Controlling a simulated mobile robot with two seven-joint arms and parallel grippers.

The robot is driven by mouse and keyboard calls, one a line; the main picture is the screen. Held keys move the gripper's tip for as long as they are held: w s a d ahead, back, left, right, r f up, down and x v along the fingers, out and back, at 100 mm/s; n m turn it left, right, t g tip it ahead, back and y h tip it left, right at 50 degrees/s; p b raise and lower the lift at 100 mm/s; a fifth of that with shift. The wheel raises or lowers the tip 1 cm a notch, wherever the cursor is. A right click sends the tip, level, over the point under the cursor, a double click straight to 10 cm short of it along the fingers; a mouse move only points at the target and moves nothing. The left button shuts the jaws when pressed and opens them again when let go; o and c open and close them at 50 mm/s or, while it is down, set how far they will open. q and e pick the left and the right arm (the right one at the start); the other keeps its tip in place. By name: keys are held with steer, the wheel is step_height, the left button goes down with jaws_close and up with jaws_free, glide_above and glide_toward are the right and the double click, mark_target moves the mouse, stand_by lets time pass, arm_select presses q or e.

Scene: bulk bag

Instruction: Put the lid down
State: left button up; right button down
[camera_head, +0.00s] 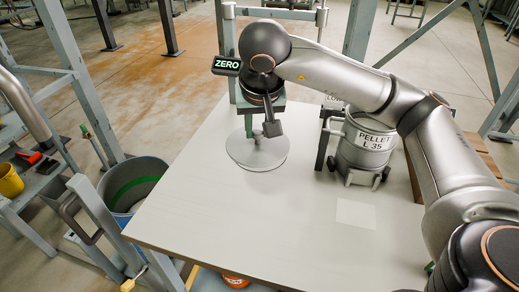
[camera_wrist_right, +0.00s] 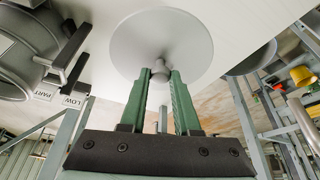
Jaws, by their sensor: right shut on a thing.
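The lid (camera_head: 245,153) is a flat, round grey disc with a small knob on top. It is level over the back part of the pale table (camera_head: 215,215). A slightly offset darker edge shows beneath it; I cannot tell whether it touches the table. My right gripper (camera_wrist_right: 160,76) has green fingers and is shut on the lid's knob (camera_wrist_right: 160,65). In the head view, my right wrist hides part of the fingers and knob. The lid's disc (camera_wrist_right: 135,42) also fills the upper middle of the right wrist view. My left gripper is not in view.
A grey metal container labelled PELLET L 35 (camera_head: 367,158) stands right of the lid. A pale square (camera_head: 356,214) lies in front of it. A blue-grey bin (camera_head: 130,180) stands left of the table. A ZERO sign (camera_head: 227,66) is behind. The table's front left is clear.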

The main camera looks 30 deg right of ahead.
mark_target(259, 125)
steer(key=w+d+f, duration=0.2)
steer(key=w, duration=0.1)
steer(key=w+d+f, duration=0.1)
steer(key=w+d, duration=0.1)
steer(key=shift+w, duration=0.2)
steer(key=w+d+f, duration=0.1)
steer(key=f, duration=0.1)
steer(key=w+d+f, duration=0.1)
steer(key=w+f+b, duration=0.1)
steer(key=w+f, duration=0.1)
steer(key=shift+w+d+f, duration=0.1)
steer(key=shift+d+f, duration=0.2)
steer(key=shift+d, duration=0.1)
steer(key=x, duration=0.3)
steer(key=shift+s+f+b, duration=0.3)
steer(key=shift+b, duration=0.05)
steer(key=shift+a+f, duration=0.1)
steer(key=shift+f, duration=0.2)
steer(key=c, duration=0.6)
jaws_free()
steer(key=shift+c, duration=0.2)
